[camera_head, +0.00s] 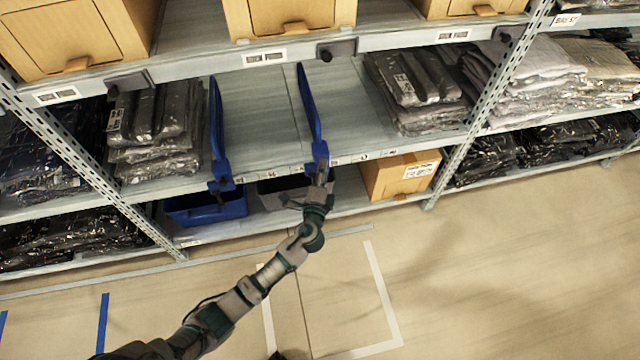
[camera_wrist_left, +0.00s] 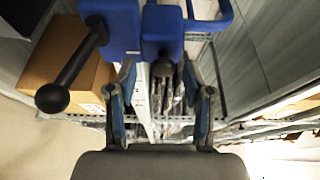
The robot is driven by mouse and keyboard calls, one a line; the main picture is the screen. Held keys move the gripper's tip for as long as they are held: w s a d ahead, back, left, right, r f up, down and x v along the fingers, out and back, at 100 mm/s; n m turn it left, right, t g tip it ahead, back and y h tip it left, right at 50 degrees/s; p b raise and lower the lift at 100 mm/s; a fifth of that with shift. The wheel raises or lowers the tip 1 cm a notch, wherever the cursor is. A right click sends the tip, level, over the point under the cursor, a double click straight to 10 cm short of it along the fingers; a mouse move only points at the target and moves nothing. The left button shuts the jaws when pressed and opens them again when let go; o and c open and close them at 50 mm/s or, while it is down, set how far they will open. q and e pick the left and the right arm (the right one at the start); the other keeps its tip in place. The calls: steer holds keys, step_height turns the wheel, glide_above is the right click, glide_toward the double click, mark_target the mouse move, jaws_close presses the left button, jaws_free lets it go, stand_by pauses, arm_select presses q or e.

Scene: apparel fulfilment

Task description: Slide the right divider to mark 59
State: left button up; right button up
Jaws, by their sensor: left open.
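The right divider (camera_head: 309,112) is a blue upright panel on the middle shelf, with a blue bracket at the shelf's front edge. The left divider (camera_head: 217,130) is a similar blue panel further left. My left gripper (camera_head: 318,188) is at the right divider's front bracket, just below the shelf edge. In the left wrist view the gripper (camera_wrist_left: 160,100) is open, with a finger on each side below the blue bracket (camera_wrist_left: 163,30). A dark round knob sits between and beyond the fingers; contact cannot be told. The marks on the shelf edge are too small to read. My right gripper is not in view.
Bagged clothes (camera_head: 152,132) lie left of the left divider, and more (camera_head: 415,88) lie right of the right divider. The shelf between the dividers is empty. Below are a blue bin (camera_head: 207,210) and a cardboard box (camera_head: 400,175). A black lever with a ball end (camera_wrist_left: 72,72) sticks out beside the bracket.

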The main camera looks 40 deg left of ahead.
arm_select(q)
steer(key=v, duration=1)
steer(key=shift+s, duration=0.3)
steer(key=shift+f, duration=0.1)
